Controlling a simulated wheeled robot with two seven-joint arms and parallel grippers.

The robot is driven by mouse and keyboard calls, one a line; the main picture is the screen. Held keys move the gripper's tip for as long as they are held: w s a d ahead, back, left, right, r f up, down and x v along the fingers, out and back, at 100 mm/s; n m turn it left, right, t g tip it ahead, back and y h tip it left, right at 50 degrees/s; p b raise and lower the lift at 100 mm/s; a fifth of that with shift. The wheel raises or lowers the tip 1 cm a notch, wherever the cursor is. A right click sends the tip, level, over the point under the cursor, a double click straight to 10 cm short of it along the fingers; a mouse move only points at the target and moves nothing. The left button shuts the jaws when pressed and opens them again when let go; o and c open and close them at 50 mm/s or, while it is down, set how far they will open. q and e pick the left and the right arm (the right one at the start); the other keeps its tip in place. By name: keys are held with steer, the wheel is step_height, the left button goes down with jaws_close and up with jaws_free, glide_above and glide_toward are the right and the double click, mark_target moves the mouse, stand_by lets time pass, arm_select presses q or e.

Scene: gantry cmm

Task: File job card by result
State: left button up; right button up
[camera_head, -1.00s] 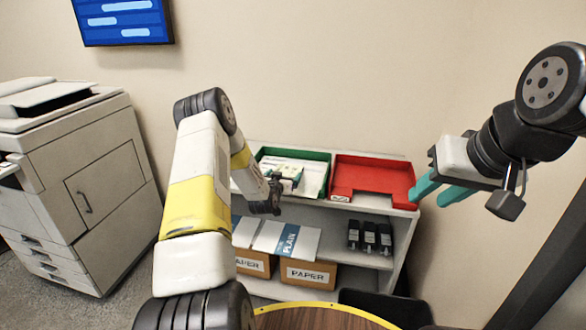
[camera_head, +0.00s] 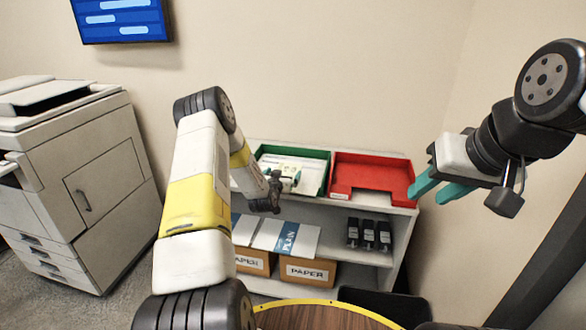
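A green tray (camera_head: 318,154) and a red tray (camera_head: 372,172) stand side by side on top of a grey shelf unit (camera_head: 398,244). White paper or cards (camera_head: 306,166) lie in the green tray; I cannot tell which is the job card. The red tray looks empty. My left gripper (camera_head: 290,177) is at the green tray's front left, partly hidden by its own wrist; its fingers are too small to read. My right gripper (camera_head: 438,188) has teal fingers apart, is empty, and is to the right of the red tray.
Paper boxes (camera_head: 308,272), a paper pack (camera_head: 290,238) and several black items (camera_head: 368,234) sit on the lower shelves. A copier (camera_head: 85,185) stands at left. A round wooden table edge (camera_head: 325,316) is at the bottom. A blue screen (camera_head: 122,20) hangs on the wall.

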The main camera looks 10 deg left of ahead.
arm_select(q)
steer(key=v, duration=0.8)
stand_by(0.4)
steer(key=shift+w, duration=0.1)
